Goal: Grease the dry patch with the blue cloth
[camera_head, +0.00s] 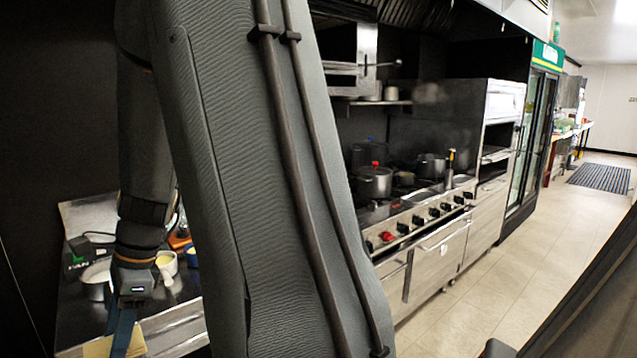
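My arm crosses the left and middle of the head view. My gripper (122,330) points down over the dark counter (75,325) at the lower left. Narrow blue parts show below its wrist; I cannot tell whether they are its fingers or some of the blue cloth. A pale yellow flat thing (100,347) lies just below them at the picture's bottom edge. I cannot make out a separate blue cloth or a dry patch. The arm hides much of the counter.
A pale pot (97,280) stands left of my gripper, and a cream mug with yellow contents (166,265) stands right of it. A black cable and an orange thing lie behind. A stove (425,225) with pots stands to the right. The tiled floor (540,255) is clear.

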